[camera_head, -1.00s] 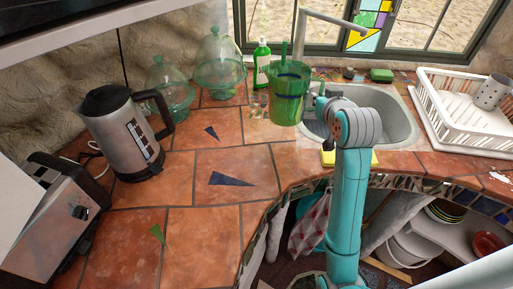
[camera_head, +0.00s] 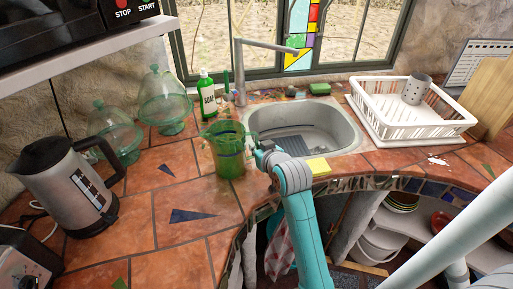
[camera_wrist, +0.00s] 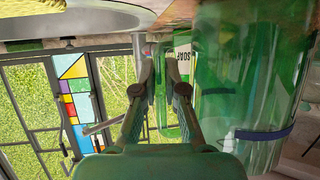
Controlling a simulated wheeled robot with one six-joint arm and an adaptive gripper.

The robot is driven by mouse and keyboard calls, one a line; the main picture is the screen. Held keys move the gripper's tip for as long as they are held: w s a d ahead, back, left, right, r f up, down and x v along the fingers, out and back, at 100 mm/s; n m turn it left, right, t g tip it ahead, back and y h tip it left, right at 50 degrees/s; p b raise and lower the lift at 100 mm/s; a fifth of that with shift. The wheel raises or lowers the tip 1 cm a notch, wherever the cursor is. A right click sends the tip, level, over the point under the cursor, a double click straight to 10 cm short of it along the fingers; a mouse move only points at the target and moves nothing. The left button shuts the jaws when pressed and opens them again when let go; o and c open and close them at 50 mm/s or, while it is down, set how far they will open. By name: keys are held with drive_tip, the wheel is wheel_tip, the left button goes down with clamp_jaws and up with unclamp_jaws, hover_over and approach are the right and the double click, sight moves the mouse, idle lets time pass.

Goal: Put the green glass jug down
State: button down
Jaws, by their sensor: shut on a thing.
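The green glass jug (camera_head: 229,158) is upright at the left edge of the sink, over the tiled counter (camera_head: 160,168). A dark blue band runs around it. In the head view my gripper (camera_head: 258,149) reaches it from the right, at its handle side. In the wrist view the jug (camera_wrist: 250,85) fills the right side, and my gripper (camera_wrist: 160,68) is shut on its green handle, with a finger on each side. I cannot tell whether the jug's base touches the tiles.
The sink (camera_head: 310,128) lies right of the jug, with a tap (camera_head: 240,70) behind. A green soap bottle (camera_head: 207,95), glass domes (camera_head: 163,100) and a kettle (camera_head: 72,185) stand behind and left. A yellow sponge (camera_head: 318,166) lies at the front edge. Tiles left of the jug are clear.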

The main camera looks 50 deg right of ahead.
idle(0.3)
drive_tip(key=c, duration=1.2)
unclamp_jaws()
drive_tip(key=shift+f, duration=0.1)
drive_tip(key=shift+c, duration=0.2)
